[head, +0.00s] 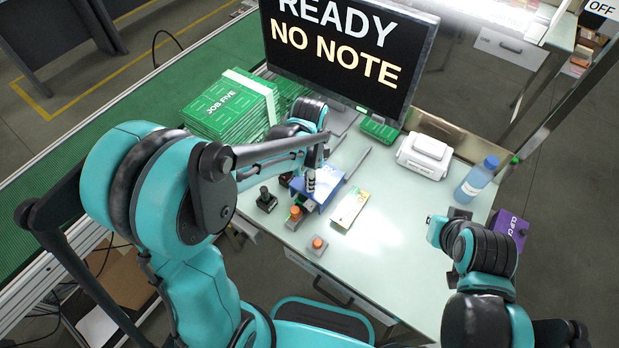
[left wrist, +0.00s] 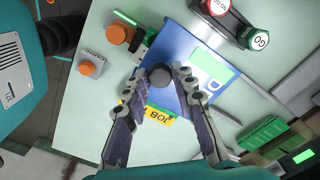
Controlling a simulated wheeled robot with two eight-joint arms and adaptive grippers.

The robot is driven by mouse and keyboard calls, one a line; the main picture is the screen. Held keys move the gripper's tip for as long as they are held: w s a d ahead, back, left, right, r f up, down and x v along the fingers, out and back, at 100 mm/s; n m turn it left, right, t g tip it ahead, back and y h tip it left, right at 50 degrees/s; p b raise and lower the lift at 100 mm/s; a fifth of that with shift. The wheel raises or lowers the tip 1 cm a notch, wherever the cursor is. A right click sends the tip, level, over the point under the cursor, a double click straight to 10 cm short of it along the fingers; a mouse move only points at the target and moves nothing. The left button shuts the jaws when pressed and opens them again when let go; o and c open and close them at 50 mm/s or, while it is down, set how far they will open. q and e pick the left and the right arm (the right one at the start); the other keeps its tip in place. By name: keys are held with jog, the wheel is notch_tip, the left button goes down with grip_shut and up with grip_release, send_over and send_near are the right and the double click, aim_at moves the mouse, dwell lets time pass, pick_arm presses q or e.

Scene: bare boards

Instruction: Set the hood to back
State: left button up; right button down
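A blue hood-like panel (head: 318,192) sits on the table under my left gripper (head: 311,182). It also shows in the left wrist view (left wrist: 182,52), with a pale green and white area on it and a round dark knob (left wrist: 159,77) near its edge. The fingers of my left gripper (left wrist: 160,72) stand apart on either side of the knob; contact is not clear. A yellow "JOB" card (left wrist: 154,114) shows between the fingers. My right gripper (head: 446,222) is at the table's right side; its fingers are not clearly seen.
A black joystick (head: 266,199) and orange buttons (head: 317,244) stand left and in front of the hood. A monitor (head: 345,50) stands behind. The table's front middle is clear.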

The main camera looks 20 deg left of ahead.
pick_arm(q)
grip_shut()
jog(key=w+d, duration=0.3)
jog(key=w, duration=0.5)
jog(key=w+d, duration=0.2)
jog(key=w, duration=0.6)
jog(key=shift+w+d, duration=0.15)
jog(key=shift+d, duration=0.25)
jog(key=shift+r, duration=0.1)
jog(key=o, duration=0.7)
grip_release()
jog(key=shift+w, duration=0.1)
jog(key=shift+o, duration=0.2)
jog(key=shift+d, duration=0.1)
